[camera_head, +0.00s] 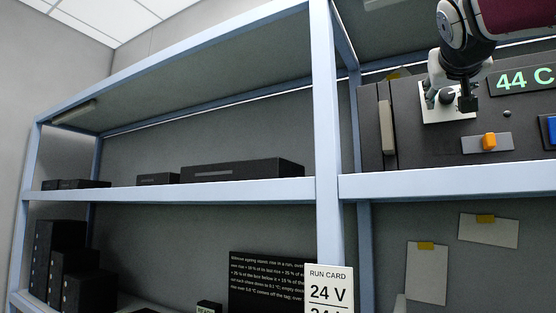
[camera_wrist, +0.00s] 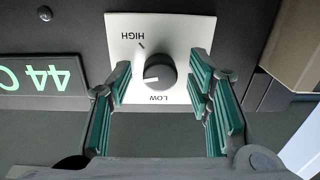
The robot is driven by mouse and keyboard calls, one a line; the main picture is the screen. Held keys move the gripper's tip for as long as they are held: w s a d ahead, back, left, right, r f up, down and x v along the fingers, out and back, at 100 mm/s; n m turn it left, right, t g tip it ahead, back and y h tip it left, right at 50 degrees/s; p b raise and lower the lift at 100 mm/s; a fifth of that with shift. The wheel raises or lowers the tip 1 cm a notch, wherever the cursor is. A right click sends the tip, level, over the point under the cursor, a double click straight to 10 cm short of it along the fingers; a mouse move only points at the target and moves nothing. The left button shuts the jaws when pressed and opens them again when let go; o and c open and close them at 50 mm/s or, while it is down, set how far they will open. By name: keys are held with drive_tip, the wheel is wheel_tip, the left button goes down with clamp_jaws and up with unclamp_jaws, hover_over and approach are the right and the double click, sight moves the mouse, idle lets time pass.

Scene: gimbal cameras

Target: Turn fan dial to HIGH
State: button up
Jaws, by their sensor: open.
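The fan dial (camera_wrist: 160,68) is a round dark knob on a white plate (camera_wrist: 185,30) with HIGH and LOW printed on it, upside down in the wrist view. The knob's white mark points left and slightly down in that view, away from the tick near HIGH. My gripper (camera_wrist: 161,82) is open, its green-padded fingers on either side of the knob with visible gaps. In the head view my gripper (camera_head: 450,100) is in front of the white plate (camera_head: 432,115), partly covering it and the knob.
The dark panel also carries a green 44 C display (camera_head: 525,79), an orange switch (camera_head: 489,141) and a blue button (camera_head: 551,130). A shelf post (camera_head: 325,130) stands left of the panel. Dark boxes (camera_head: 243,170) lie on the left shelf. A run card (camera_head: 328,285) hangs below.

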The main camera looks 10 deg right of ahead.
clamp_jaws()
drive_tip(key=shift+f+m+b, duration=0.1)
drive_tip(key=shift+m+b, duration=0.2)
drive_tip(key=shift+b, duration=0.05)
drive_tip(key=shift+w+m+b, duration=0.1)
drive_tip(key=shift+m+b, duration=0.45)
drive_tip(key=shift+m, duration=0.15)
drive_tip(key=m+b, duration=0.2)
drive_tip(key=m, duration=0.1)
drive_tip(key=m+b, duration=0.2)
drive_tip(key=m, duration=0.5)
